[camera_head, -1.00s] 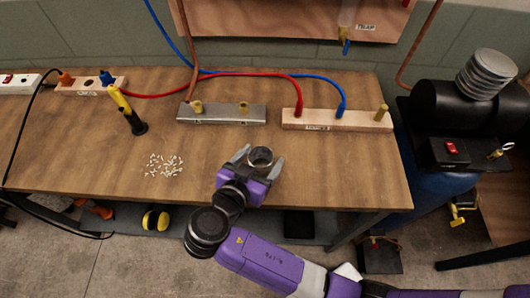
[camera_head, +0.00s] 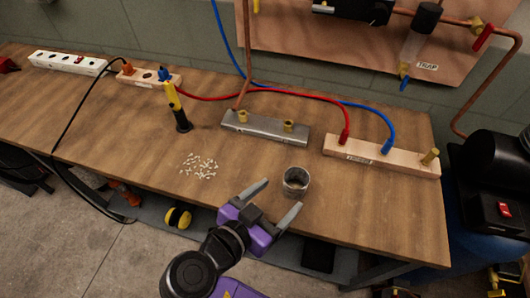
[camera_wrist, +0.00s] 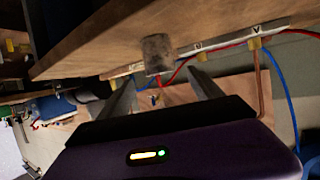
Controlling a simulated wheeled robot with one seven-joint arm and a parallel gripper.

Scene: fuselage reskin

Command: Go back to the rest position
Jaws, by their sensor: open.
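My gripper (camera_head: 282,196) is open and empty at the front edge of the wooden workbench (camera_head: 390,220). A small grey metal cup (camera_head: 296,181) stands upright on the bench just beyond my fingertips, apart from them as far as I can tell. In the wrist view, the cup (camera_wrist: 157,53) shows ahead of the gap between my two spread fingers (camera_wrist: 162,78).
A metal block (camera_head: 265,128) and a wooden block (camera_head: 375,156) with red and blue hoses stand behind. Black equipment (camera_head: 490,185) is at right.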

